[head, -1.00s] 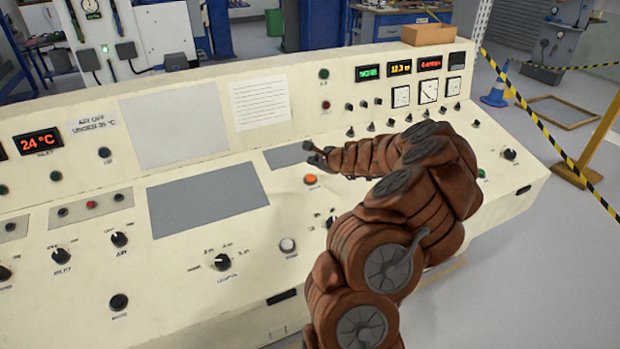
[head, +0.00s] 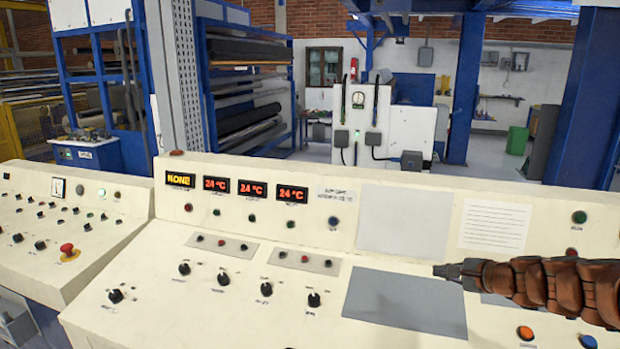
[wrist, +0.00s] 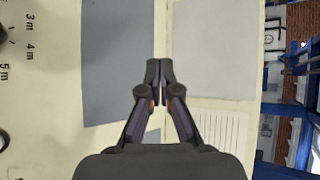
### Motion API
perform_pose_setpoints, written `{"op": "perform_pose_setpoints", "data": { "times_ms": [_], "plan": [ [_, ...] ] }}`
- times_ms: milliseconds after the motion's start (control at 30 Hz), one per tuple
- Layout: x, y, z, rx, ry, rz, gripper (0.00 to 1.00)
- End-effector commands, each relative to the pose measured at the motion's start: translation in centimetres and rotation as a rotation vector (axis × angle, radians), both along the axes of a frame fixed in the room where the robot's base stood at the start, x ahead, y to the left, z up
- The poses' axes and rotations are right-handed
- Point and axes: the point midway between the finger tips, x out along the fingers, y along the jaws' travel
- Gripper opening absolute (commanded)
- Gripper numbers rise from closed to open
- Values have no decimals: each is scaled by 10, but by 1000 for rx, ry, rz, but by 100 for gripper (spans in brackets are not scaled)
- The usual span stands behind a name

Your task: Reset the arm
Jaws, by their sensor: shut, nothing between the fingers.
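My gripper (head: 440,271) is at the end of my brown-sleeved arm, which reaches in from the right edge of the head view. It is in front of the cream control console (head: 330,255), near the upper right corner of a grey panel (head: 405,302). In the wrist view my gripper (wrist: 158,66) has its fingertips together and holds nothing. The wrist view also shows grey panels and a printed sheet (wrist: 220,130) beyond the fingers. I cannot tell its exact distance from the console.
The console carries several knobs, red displays (head: 248,188) and an orange button (head: 525,333). A second console (head: 60,225) with a red emergency button (head: 67,250) stands at the left. A blue rack of rollers (head: 245,95) and a blue post (head: 465,90) stand behind.

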Motion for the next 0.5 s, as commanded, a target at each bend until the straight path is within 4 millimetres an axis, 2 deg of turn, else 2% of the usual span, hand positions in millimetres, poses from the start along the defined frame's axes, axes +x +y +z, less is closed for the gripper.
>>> {"op": "perform_pose_setpoints", "data": {
  "times_ms": [33, 100, 167, 300, 400, 500],
  "plan": [
    [-7, 30, 8, -40, -3, 83, 0],
    [-22, 72, 16, -98, -4, 206, 0],
    [-38, 104, 20, -149, 0, 309, 0],
    [-88, 171, 22, -283, 23, 554, 0],
    [-131, 205, 16, -379, 54, 719, 0],
    [-176, 227, 8, -479, 92, 869, 0]
  ]
}}
